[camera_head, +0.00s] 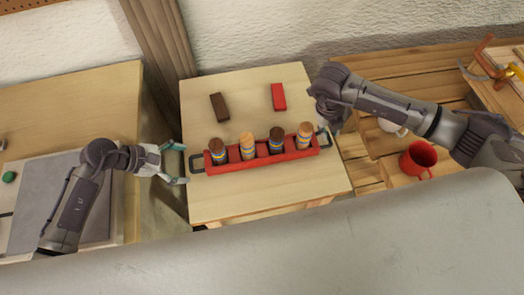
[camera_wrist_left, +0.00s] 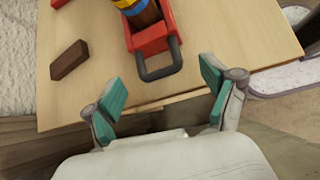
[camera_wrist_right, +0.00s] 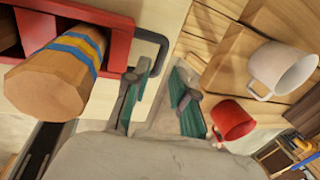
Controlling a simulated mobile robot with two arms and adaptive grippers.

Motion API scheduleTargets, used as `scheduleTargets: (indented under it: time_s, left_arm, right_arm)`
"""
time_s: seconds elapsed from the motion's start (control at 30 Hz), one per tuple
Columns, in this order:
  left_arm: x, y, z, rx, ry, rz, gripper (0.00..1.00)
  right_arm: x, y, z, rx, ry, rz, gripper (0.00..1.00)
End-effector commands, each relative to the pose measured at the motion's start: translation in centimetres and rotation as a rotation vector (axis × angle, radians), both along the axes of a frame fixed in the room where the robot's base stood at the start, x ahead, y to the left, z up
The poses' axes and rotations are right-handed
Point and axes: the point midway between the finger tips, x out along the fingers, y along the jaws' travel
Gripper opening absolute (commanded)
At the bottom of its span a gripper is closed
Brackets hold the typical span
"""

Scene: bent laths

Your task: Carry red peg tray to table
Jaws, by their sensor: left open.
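The red peg tray (camera_head: 262,157) sits on the light wooden table, with several striped wooden pegs standing in it and a dark handle at each end. My left gripper (camera_head: 181,164) is open and empty, just left of the left handle (camera_head: 196,163). In the left wrist view, that handle (camera_wrist_left: 161,73) lies ahead, between the spread fingers (camera_wrist_left: 162,86). My right gripper (camera_head: 324,130) is at the tray's right end. In the right wrist view its fingers (camera_wrist_right: 163,82) are apart, and the right handle (camera_wrist_right: 160,45) shows beside the left finger; contact is unclear.
A dark brown block (camera_head: 219,107) and a red block (camera_head: 279,97) lie behind the tray. A red mug (camera_head: 418,159) and a white mug (camera_wrist_right: 280,68) are on the wooden surface at right. Another table (camera_head: 75,105) stands left, across a gap.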

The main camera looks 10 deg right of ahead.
Motion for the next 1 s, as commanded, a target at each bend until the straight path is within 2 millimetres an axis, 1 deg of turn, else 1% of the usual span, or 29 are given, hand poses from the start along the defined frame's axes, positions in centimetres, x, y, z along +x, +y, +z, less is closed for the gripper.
scheduleTargets:
  time_s: [0.03, 0.1, 0.3, 0.43, 0.67, 0.77, 0.8, 0.83, 1.0]
  left_arm:
    - [0.1, -0.8, -0.6, -0.003, 0.002, 0.0, 0.85]
    - [0.2, -1.5, -1.3, -0.002, 0.002, 0.0, 0.85]
    - [0.4, -2.7, -2.6, -0.001, 0.001, 0.001, 0.85]
    - [0.4, -2.9, -2.8, 0.0, 0.0, 0.0, 0.85]
    - [0.4, -2.9, -2.9, 0.001, 0.0, 0.0, 0.85]
    - [0.4, -2.9, -2.9, 0.0, 0.0, 0.0, 0.7]
    - [0.4, -2.9, -2.9, 0.001, 0.0, 0.0, 0.63]
    - [0.4, -2.9, -2.9, 0.0, 0.0, 0.0, 0.58]
    - [0.4, -2.9, -2.9, 0.0, 0.001, -0.001, 0.3]
  right_arm:
    - [-0.1, -0.2, -0.9, -0.001, 0.003, -0.001, 0.25]
    - [-0.1, -0.4, -1.9, 0.0, 0.002, 0.0, 0.25]
    - [0.0, -0.8, -3.7, 0.0, 0.001, 0.001, 0.25]
    - [0.0, -0.9, -4.0, 0.001, 0.0, 0.001, 0.25]
    - [0.0, -0.9, -4.0, 0.001, -0.001, 0.001, 0.25]
    - [0.0, -0.9, -4.0, 0.001, -0.001, 0.001, 0.1]
    - [0.0, -0.9, -4.0, 0.001, -0.001, 0.001, 0.03]
    - [0.0, -0.9, -4.0, 0.001, -0.001, 0.001, 0.0]
    - [0.0, -0.9, -4.0, 0.001, -0.001, 0.001, 0.0]
